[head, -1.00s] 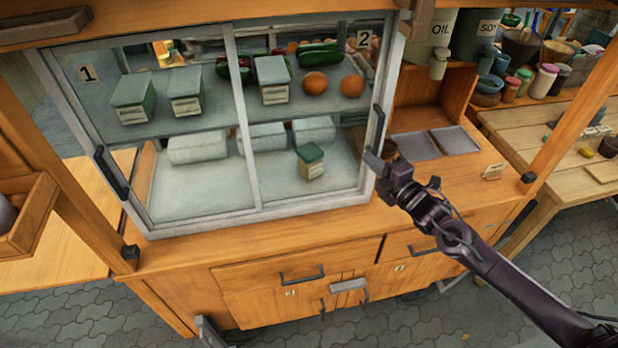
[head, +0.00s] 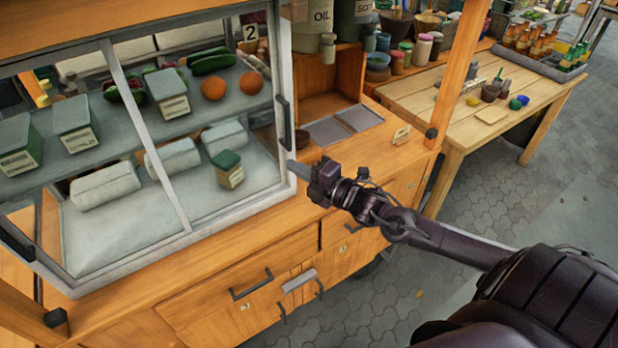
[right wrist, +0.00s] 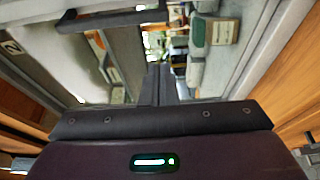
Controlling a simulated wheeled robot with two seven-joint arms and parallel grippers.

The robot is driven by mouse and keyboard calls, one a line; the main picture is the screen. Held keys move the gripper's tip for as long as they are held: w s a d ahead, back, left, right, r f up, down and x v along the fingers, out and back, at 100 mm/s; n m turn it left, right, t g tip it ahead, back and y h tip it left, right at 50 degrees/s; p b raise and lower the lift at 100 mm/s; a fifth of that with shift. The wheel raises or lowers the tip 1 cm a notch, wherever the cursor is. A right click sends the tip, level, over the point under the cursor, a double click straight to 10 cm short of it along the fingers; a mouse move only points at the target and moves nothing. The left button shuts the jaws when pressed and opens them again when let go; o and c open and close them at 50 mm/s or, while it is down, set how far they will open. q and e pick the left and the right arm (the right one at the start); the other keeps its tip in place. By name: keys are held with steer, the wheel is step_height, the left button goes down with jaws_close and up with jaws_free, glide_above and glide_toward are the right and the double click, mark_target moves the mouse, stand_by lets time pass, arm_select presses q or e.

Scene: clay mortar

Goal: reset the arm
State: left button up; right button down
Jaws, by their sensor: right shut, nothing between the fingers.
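My right arm (head: 450,243) comes in from the lower right of the head view. Its gripper (head: 298,168) is in front of the right edge of the glass display case, close to the dark door handle (head: 284,122). The gripper is shut and empty; its closed fingers (right wrist: 162,85) also show in the right wrist view, pointing toward the case. Whether the fingertips touch the case frame I cannot tell. My left gripper is not in view.
The glass case (head: 235,205) holds green-lidded containers, white rolls, tomatoes and cucumbers. Two grey trays (head: 326,130) lie on the counter to its right. Drawers (head: 240,275) with handles are below the counter.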

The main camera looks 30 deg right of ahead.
steer(key=shift+a+v, duration=0.15)
steer(key=shift+v, duration=0.75)
steer(key=shift+a+v, duration=0.1)
steer(key=shift+v, duration=0.75)
steer(key=s+d+f+m+g+h, duration=0.2)
steer(key=d+f+m+h, duration=0.45)
steer(key=f, duration=1.05)
steer(key=s+d+f+m+g+h, duration=0.1)
steer(key=s+d+f+m+g, duration=0.2)
steer(key=f, duration=0.5)
steer(key=s+d+f+m+g, duration=0.1)
steer(key=s+d+f+m, duration=0.15)
steer(key=s+f, duration=0.5)
steer(key=s+a+f+m+g+b, duration=0.1)
steer(key=s+a+f+m+g, duration=0.15)
steer(key=s+f, duration=0.35)
steer(key=s+a+f+m+g, duration=0.1)
steer(key=s+a+f+g, duration=0.15)
steer(key=s+f, duration=0.45)
steer(key=s+a+f+m+g+y, duration=0.1)
steer(key=s+a+f+m+g, duration=0.1)
steer(key=s+a+f, duration=0.4)
steer(key=s+a+f+m+g, duration=0.2)
steer(key=s+a+f, duration=0.4)
steer(key=s+a, duration=0.3)
steer(key=shift+s+a+g+y, duration=0.25)
steer(key=shift+s+g+y, duration=0.1)
steer(key=shift+s+g, duration=0.2)
